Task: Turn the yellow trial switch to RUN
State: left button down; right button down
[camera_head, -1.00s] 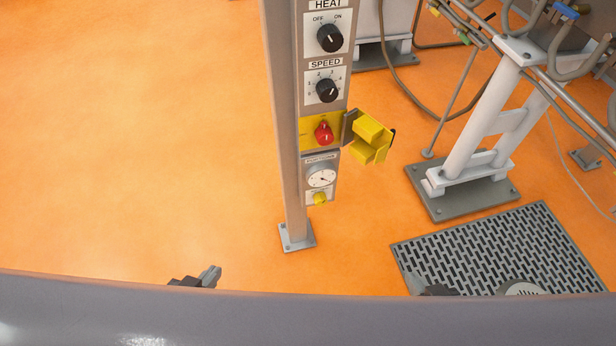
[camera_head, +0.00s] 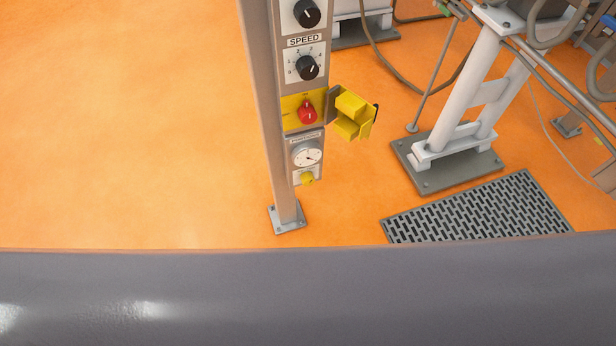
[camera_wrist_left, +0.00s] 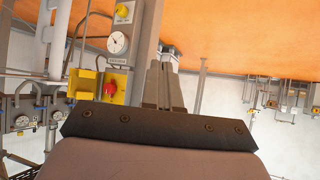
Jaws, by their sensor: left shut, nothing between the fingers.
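A yellow knob (camera_head: 308,178) sits on a small white plate at the bottom of the control panel, below a white round dial (camera_head: 307,155). Its label is too small to read. The left wrist view, upside down, shows the yellow knob (camera_wrist_left: 122,11) at the upper left. My left gripper (camera_wrist_left: 164,64) is shut and empty, its fingers in front of the grey post in that view. It is apart from the yellow knob; contact with the post cannot be told. My right gripper is in neither current view.
Above the dial, a red knob (camera_head: 307,113) sits on a yellow plate with an open yellow hinged cover (camera_head: 350,117) jutting right. Black SPEED knob (camera_head: 307,67) is higher. A white stand (camera_head: 470,110) and floor grate (camera_head: 480,212) are at right. Orange floor at left is clear.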

aim_at(307, 179)
jog(key=i+l, duration=0.1)
jog(key=l, duration=0.55)
jog(key=l+u, duration=0.1)
jog(key=l, duration=0.6)
jog(key=i+l, duration=0.1)
jog(key=l, duration=0.6)
